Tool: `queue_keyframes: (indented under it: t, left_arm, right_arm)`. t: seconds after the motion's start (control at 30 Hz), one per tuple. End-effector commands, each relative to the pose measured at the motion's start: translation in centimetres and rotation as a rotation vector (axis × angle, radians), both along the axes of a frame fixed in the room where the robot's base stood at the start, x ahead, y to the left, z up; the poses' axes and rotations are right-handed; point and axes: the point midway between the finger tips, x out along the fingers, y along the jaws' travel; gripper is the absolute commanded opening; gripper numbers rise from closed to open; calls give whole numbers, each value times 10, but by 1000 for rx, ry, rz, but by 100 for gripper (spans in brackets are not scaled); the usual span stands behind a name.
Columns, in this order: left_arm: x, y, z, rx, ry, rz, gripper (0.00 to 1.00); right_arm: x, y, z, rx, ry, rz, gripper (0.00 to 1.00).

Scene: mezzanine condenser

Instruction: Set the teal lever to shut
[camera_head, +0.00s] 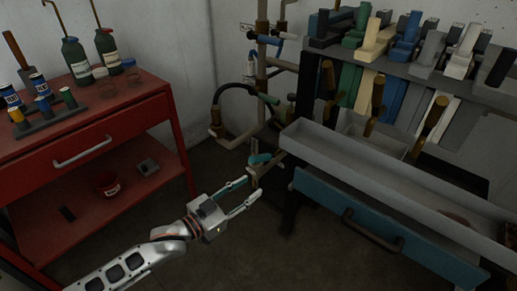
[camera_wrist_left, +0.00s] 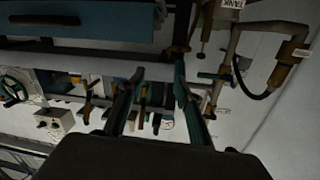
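The teal lever (camera_head: 260,158) sits on a brass-coloured valve on the pipework, between the red cart and the grey bench. My left gripper (camera_head: 254,186) is just below and in front of the lever in the head view, with its two fingers spread and nothing seen between them. The fingers appear apart and empty in the left wrist view (camera_wrist_left: 155,78) too. A gap shows between the fingertips and the lever in the head view; its depth is hard to judge. In the left wrist view I cannot identify the lever with certainty. My right gripper is not in view.
A red cart (camera_head: 95,125) with bottles stands at left. At right are a long grey trough (camera_head: 350,165) and a blue drawer (camera_head: 375,225) with a dark handle. Behind the lever, a black hose (camera_head: 222,95) and a blue-handled valve (camera_head: 268,40) are on the pipes.

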Motion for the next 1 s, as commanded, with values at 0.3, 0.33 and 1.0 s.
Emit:
queue_keyframes:
  t: [0.3,0.33,1.0]
  left_arm:
    - [42,20,29,8,-53,3,34]
    - [44,17,28,9,-51,4,34]
    - [94,-26,29,11,-51,5,34]
  right_arm:
    - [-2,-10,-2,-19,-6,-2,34]
    - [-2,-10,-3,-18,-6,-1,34]
    - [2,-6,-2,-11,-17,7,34]
